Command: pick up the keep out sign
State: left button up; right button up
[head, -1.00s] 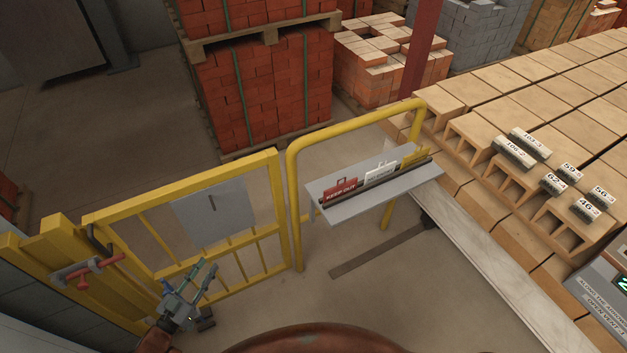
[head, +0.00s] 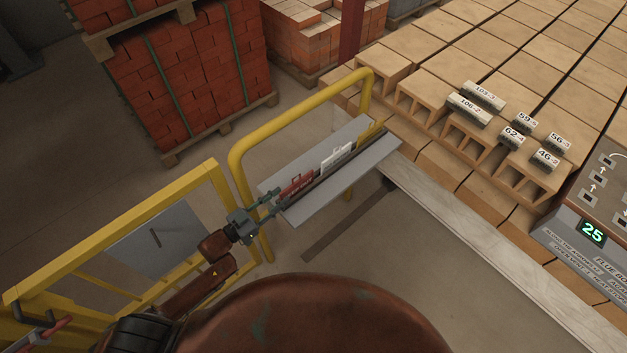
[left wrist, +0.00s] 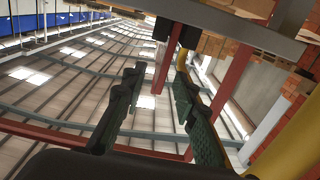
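The red keep out sign (head: 297,188) stands at the left end of a dark rack on a small grey shelf (head: 330,195), in front of a white sign (head: 337,156) and a yellow sign (head: 370,131). My left gripper (head: 275,204) is at the shelf's left end, just left of the red sign. In the left wrist view its two green-padded fingers (left wrist: 160,105) are spread apart with nothing held between them. My right gripper is not in view.
A yellow rail (head: 238,155) stands behind the shelf, and a yellow gate (head: 210,180) is at left. Hollow bricks (head: 430,70) with numbered blocks and a control panel (head: 590,225) are at right. Red bricks (head: 190,70) are stacked behind.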

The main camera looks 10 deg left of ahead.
aim_at(297, 184)
pick_arm(q)
jog(key=x, duration=0.8)
jog(key=shift+w+d+r+p, duration=0.15)
jog(key=shift+w+r+p, duration=0.1)
jog(key=shift+p, duration=0.1)
jog(key=shift+c, duration=0.5)
grip_shut()
